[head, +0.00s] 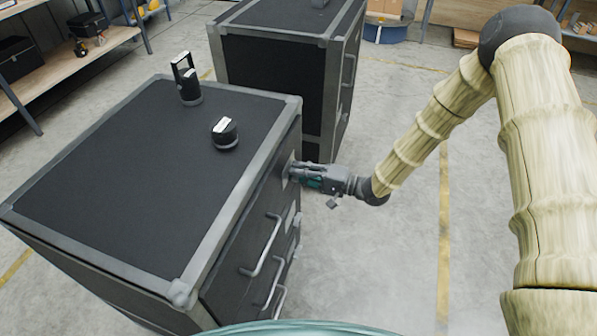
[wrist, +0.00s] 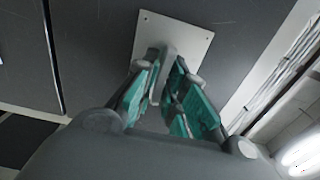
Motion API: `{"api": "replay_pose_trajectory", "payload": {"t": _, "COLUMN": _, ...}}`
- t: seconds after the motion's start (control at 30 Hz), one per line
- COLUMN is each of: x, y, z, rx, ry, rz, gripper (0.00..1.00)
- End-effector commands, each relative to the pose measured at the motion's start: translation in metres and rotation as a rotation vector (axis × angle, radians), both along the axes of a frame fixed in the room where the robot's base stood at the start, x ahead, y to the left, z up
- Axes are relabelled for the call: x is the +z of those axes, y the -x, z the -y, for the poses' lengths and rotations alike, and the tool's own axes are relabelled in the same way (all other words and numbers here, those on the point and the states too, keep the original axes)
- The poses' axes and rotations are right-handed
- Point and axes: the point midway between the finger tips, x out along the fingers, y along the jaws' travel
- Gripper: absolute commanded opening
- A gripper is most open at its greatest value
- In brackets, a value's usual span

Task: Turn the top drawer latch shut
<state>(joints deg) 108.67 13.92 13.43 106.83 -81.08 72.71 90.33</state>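The black cabinet (head: 140,170) has a grey metal frame and a stack of drawers on its right-hand face. The top drawer (head: 237,262) looks flush with the face and has a bar handle (head: 263,246). The top drawer latch (wrist: 170,48) is a grey lever on a pale square plate (wrist: 198,40) with corner screws. My gripper (head: 296,172) is at the far end of the drawer face. In the wrist view its teal-padded fingers (wrist: 165,70) are drawn close on both sides of the lever and appear shut on it. The fingers partly hide the lever, so I cannot tell its exact angle.
A black padlock-shaped item (head: 187,82) and a short black knob-like item (head: 225,133) stand on the cabinet top. A second cabinet (head: 275,75) stands just behind. Shelves (head: 75,65) line the left. The floor (head: 400,265) right of the drawers is clear.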

Motion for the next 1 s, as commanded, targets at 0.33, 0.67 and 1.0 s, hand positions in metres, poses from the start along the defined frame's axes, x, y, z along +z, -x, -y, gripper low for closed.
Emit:
{"api": "replay_pose_trajectory", "payload": {"t": 0.33, "x": 0.001, "y": -0.001, "z": 0.0, "rx": -0.001, "ry": 0.0, "rz": 0.002, "gripper": 0.29}}
{"api": "replay_pose_trajectory", "payload": {"t": 0.67, "x": 0.0, "y": 0.007, "z": 0.024, "rx": -0.001, "ry": 0.0, "rz": 0.001, "gripper": 0.29}}
{"api": "replay_pose_trajectory", "payload": {"t": 1.0, "x": 0.001, "y": 0.025, "z": 0.083, "rx": -0.002, "ry": 0.0, "rz": 0.002, "gripper": 0.29}}
